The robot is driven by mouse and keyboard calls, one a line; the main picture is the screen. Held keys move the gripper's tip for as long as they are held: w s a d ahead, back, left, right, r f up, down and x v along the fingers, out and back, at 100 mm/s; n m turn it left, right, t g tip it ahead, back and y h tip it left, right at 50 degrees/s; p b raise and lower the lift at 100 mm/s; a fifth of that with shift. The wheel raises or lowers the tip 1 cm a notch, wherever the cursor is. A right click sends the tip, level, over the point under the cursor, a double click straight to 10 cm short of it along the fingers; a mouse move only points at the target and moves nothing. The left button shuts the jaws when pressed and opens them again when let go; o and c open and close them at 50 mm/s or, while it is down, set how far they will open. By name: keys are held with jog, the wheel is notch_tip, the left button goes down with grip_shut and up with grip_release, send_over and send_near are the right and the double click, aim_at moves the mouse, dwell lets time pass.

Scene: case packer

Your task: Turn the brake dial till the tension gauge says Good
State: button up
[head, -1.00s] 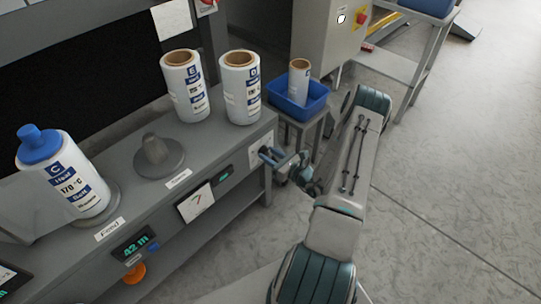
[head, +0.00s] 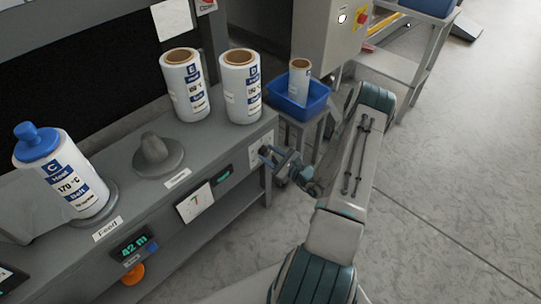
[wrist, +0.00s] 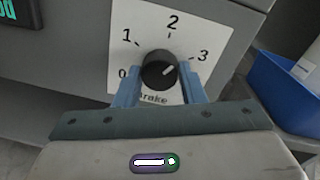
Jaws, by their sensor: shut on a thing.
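The brake dial (wrist: 158,72) is a round black knob on a white plate marked 0 to 3 in the wrist view. Its white pointer line slants up and right, toward the 3. My gripper (wrist: 160,84) has its blue fingers on both sides of the knob, shut on it. In the head view my gripper (head: 272,154) is at the right end of the grey machine front, largely hiding the dial. The tension gauge (head: 195,202) is a white square face with a small needle. A display (wrist: 8,13) with green letters ending in "od" is cut off in the wrist view.
A blue bin (head: 305,102) with a white roll stands just beyond the dial. White film rolls (head: 185,88) and a blue-capped roll (head: 66,178) stand on the machine top. Open floor (head: 440,190) lies to the right.

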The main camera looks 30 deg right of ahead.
jog(key=o, duration=1)
jog(key=p+v, duration=0.1)
jog(key=v, duration=1.3)
jog(key=shift+r, duration=0.1)
